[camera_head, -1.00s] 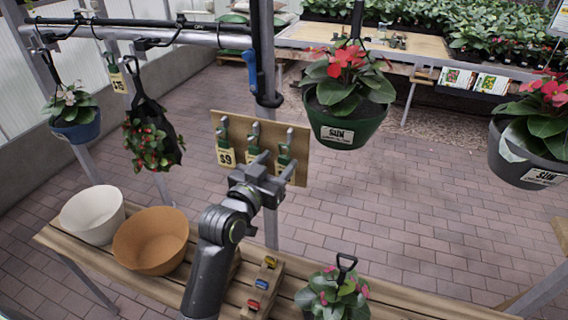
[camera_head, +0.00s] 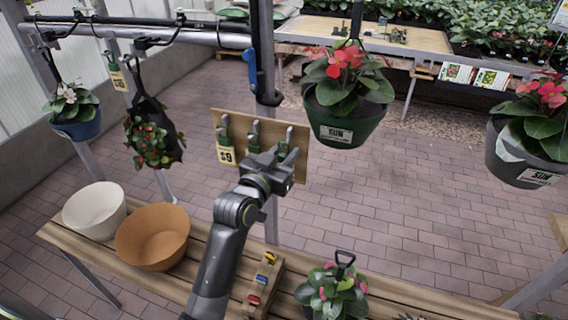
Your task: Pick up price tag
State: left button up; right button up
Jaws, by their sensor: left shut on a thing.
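A wooden board (camera_head: 298,174) hangs from the post with several green-topped price tags on hooks. The left tag (camera_head: 226,155) is yellow and reads $9. My left gripper (camera_head: 277,157) is at the right half of the board, shut on a price tag. Its fingertips cover the hold, so I cannot tell exactly which tag. My right gripper is not in view.
A white pot (camera_head: 95,212), an orange bowl (camera_head: 152,237) and a potted plant (camera_head: 335,290) stand on the slatted bench (camera_head: 200,262). A wooden block (camera_head: 264,285) with coloured pieces lies near my arm. A green hanging pot (camera_head: 345,128) is right of the board.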

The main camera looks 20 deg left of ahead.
pick_arm(q)
jog(key=shift+r+b, duration=0.15)
jog(key=shift+b, duration=0.25)
jog(key=shift+s+r, duration=0.1)
jog(key=shift+s, duration=0.1)
jog(key=s+a, duration=0.3)
jog(key=s, duration=1.4)
jog(key=shift+s+a, duration=0.15)
jog(key=shift+a, duration=0.05)
jog(key=shift+r, duration=0.1)
